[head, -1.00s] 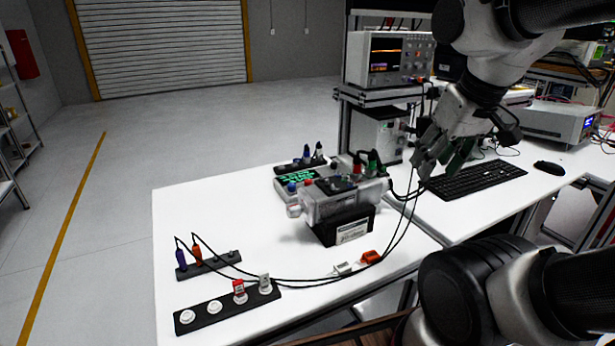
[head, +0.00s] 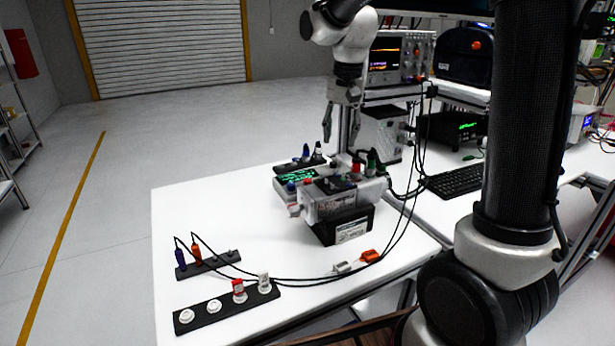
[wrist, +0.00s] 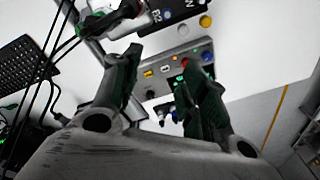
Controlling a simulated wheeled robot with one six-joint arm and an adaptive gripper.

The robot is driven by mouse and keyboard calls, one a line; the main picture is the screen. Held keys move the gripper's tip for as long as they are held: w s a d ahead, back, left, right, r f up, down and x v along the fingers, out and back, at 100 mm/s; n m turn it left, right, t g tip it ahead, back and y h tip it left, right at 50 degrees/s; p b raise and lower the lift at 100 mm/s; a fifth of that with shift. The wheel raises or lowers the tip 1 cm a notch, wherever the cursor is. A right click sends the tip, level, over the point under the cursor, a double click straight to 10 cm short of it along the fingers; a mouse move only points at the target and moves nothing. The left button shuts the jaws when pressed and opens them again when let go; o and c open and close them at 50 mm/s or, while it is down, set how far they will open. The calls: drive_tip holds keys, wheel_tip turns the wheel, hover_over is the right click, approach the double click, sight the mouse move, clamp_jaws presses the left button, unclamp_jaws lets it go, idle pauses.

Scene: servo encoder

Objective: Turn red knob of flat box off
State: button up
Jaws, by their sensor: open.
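The flat box (head: 283,186) with a green lit display lies on the white table in the head view, partly behind a silver box (head: 325,205). Its red knob (head: 308,182) appears at the near edge, beside a blue knob (head: 291,187). My gripper (head: 341,135) is open and empty, pointing down above and behind the boxes. The fingers hide part of the panel.
Dark plugs stand on a strip (head: 298,164) behind the flat box. Cables with red and green plugs run right of the silver box. A black switch strip (head: 228,307) lies in front, with orange and white connectors nearby.

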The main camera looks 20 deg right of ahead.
drive_tip(key=m+g, duration=0.1)
drive_tip(key=m, duration=0.1)
approach(308, 179)
drive_tip(key=shift+s+f, duration=0.2)
wheel_tip(308, 179, down, 8)
drive_tip(key=shift+w+a+f, duration=0.15)
drive_tip(key=shift+w+a, duration=0.05)
clamp_jaws()
